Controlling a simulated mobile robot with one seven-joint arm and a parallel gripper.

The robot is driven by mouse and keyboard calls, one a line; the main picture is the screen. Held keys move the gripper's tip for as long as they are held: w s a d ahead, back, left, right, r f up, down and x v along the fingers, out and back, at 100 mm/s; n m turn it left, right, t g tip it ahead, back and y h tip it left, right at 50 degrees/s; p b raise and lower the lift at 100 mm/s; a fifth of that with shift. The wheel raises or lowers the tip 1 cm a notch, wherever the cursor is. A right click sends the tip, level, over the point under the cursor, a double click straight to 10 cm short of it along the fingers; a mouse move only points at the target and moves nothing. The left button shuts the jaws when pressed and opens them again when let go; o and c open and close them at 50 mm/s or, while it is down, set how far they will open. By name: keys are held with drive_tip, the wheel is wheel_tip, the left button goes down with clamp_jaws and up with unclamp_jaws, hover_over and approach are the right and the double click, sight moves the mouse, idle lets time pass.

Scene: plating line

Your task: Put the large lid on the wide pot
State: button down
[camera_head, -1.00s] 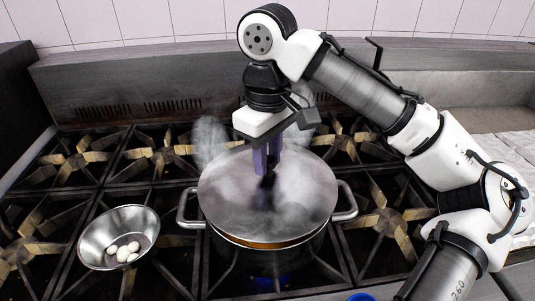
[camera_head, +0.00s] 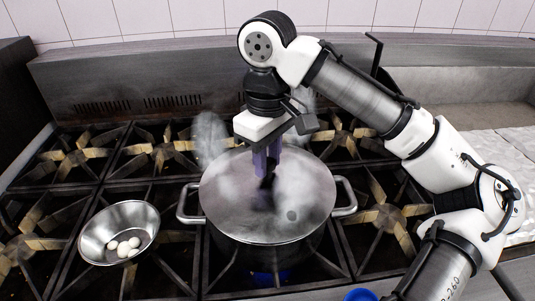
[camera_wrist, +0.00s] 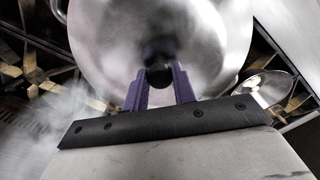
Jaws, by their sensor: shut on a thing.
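The large lid (camera_head: 235,205) is a wide round metal disc with a dark knob near its middle. It lies over the mouth of the wide pot (camera_head: 270,255) and looks level, with no gap visible at the front rim. The pot stands on a burner, with a loop handle (camera_head: 345,197) at each side. My gripper (camera_head: 266,178) points down at the lid's middle and is shut on its knob. In the wrist view the purple fingers stand either side of the dark knob (camera_wrist: 160,72), above the lid (camera_wrist: 105,35). Steam blurs part of the lid.
Black grates with brass-coloured burners (camera_head: 385,215) surround the pot. A blue round thing (camera_head: 360,295) shows at the bottom edge. A metal back panel (camera_head: 150,75) rises behind.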

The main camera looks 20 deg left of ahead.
drive_tip(key=shift+f, duration=0.35)
idle(0.8)
drive_tip(key=c, duration=1.1)
unclamp_jaws()
drive_tip(key=shift+o, duration=0.7)
drive_tip(key=o, duration=0.4)
drive_tip(key=shift+c, duration=0.2)
drive_tip(key=shift+r+p, duration=0.15)
drive_tip(key=shift+p, duration=0.2)
wheel_tip(320, 180, up, 5)
drive_tip(key=p, duration=0.5)
drive_tip(key=shift+r+p, duration=0.15)
drive_tip(key=shift+p, duration=0.25)
drive_tip(key=shift+r+p, duration=0.6)
drive_tip(key=shift+r, duration=0.6)
